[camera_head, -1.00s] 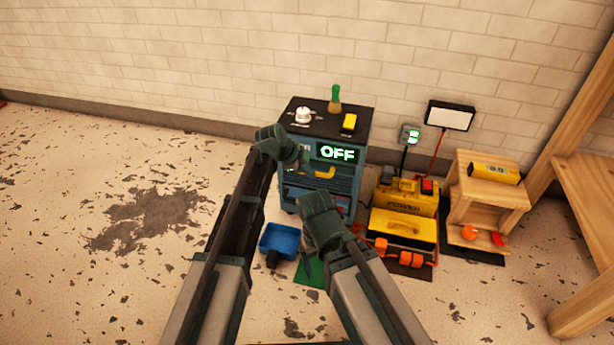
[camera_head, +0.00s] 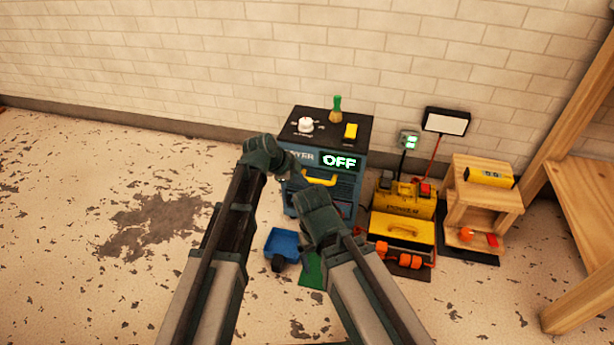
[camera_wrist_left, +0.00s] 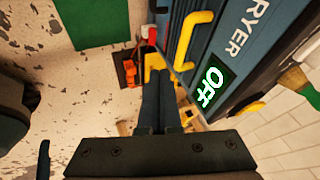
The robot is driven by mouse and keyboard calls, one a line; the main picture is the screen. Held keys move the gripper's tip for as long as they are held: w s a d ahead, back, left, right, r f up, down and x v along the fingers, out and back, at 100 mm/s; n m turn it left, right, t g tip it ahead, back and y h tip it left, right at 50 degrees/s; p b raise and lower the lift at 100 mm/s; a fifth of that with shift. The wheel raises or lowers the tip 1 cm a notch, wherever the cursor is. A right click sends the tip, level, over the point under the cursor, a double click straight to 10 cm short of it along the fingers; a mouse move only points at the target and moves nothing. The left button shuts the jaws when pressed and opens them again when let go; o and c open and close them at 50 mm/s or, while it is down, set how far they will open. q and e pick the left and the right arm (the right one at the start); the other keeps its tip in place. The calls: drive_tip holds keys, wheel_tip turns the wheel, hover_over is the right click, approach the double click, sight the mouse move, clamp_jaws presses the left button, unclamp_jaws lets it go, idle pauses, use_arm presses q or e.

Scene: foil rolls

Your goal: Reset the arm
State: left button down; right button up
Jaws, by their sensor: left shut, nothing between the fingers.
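My left gripper (camera_head: 294,181) is in front of the dark blue dryer cabinet (camera_head: 346,192), left of its yellow handle (camera_head: 320,179). In the left wrist view its two dark fingers (camera_wrist_left: 161,103) are together with nothing between them. The cabinet's green-lit display (camera_head: 339,162) reads OFF; the display (camera_wrist_left: 209,87) and yellow handle (camera_wrist_left: 190,40) also show in the wrist view, apart from the fingers. My right arm comes up from the bottom, and its wrist (camera_head: 318,212) is bent in front of the cabinet's lower part. The right fingers cannot be made out.
A blue bin (camera_head: 282,244) is on the floor. A yellow machine (camera_head: 402,228) and wooden stand (camera_head: 484,207) are at the right. The left floor is open.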

use_arm(q)
drive_tip(key=p+v, duration=0.2)
drive_tip(key=v, duration=0.2)
drive_tip(key=shift+s+a+r, duration=0.1)
drive_tip(key=shift+a+r, duration=0.05)
drive_tip(key=shift+r, duration=0.05)
use_arm(e)
wheel_tip(320, 180, up, 4)
drive_tip(key=shift+f, duration=0.15)
use_arm(q)
drive_tip(key=s+a+r+n+g+y+p, duration=0.25)
drive_tip(key=s+n+p, duration=0.25)
drive_tip(key=s+n, duration=0.5)
drive_tip(key=s+a+r+n+g+y+p, duration=0.1)
drive_tip(key=s+a+r+n+y+p, duration=0.4)
drive_tip(key=s, duration=0.9)
wheel_tip(320, 180, up, 37)
drive_tip(key=d+n+p, duration=0.1)
drive_tip(key=p, duration=3.7)
drive_tip(key=shift+d+f+n+h, duration=0.2)
drive_tip(key=shift+n+h, duration=0.1)
drive_tip(key=shift+h, duration=0.05)
use_arm(e)
wheel_tip(320, 180, up, 48)
drive_tip(key=shift+f, duration=0.2)
use_arm(q)
drive_tip(key=shift+w+f, duration=0.1)
use_arm(e)
drive_tip(key=shift+s+f, duration=0.1)
